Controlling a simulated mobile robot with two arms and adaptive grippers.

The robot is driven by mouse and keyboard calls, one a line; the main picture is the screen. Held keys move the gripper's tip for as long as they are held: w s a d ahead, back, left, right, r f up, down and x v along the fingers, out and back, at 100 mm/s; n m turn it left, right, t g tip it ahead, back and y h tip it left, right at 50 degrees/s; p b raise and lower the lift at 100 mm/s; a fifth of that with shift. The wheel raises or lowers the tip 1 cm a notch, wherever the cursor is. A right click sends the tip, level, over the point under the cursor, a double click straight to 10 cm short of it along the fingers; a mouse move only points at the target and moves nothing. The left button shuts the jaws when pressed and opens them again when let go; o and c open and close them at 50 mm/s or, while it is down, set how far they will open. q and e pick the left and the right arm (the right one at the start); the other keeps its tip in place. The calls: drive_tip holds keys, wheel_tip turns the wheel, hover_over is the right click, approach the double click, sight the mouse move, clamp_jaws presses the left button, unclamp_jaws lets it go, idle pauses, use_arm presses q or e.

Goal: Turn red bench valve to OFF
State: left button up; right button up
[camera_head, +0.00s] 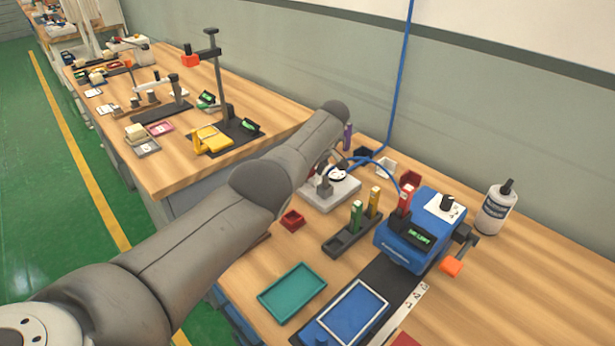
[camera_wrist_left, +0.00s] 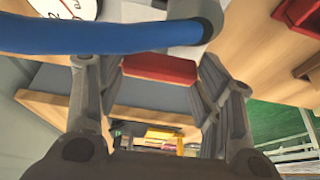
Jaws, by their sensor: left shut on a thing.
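The red valve handle (camera_wrist_left: 160,68) shows in the left wrist view as a flat red bar between the two fingers of my left gripper (camera_wrist_left: 157,82). The gripper is shut on it. A grey valve or pipe part (camera_wrist_left: 205,20) is just beyond the handle, and a blue hose (camera_wrist_left: 100,38) crosses in front. In the head view my left arm reaches over to the valve's grey base plate (camera_head: 335,194), with a round white gauge (camera_head: 338,174) on it. The arm mostly hides the handle and my fingers there, so the handle's angle is unclear. My right gripper is out of view.
A small red bin (camera_head: 291,220) sits near the base plate. A dark rack (camera_head: 347,240) with coloured sticks and a blue machine (camera_head: 408,240) stand to the right. A teal tray (camera_head: 292,293) lies in front. The blue hose (camera_head: 399,90) runs up the wall.

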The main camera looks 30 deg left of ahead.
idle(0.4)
use_arm(q)
drive_tip(key=o, duration=0.7)
drive_tip(key=shift+o, duration=0.2)
drive_tip(key=shift+r, duration=0.15)
drive_tip(key=v, duration=1.1)
drive_tip(key=shift+r, duration=0.4)
drive_tip(key=shift+s+d, duration=0.1)
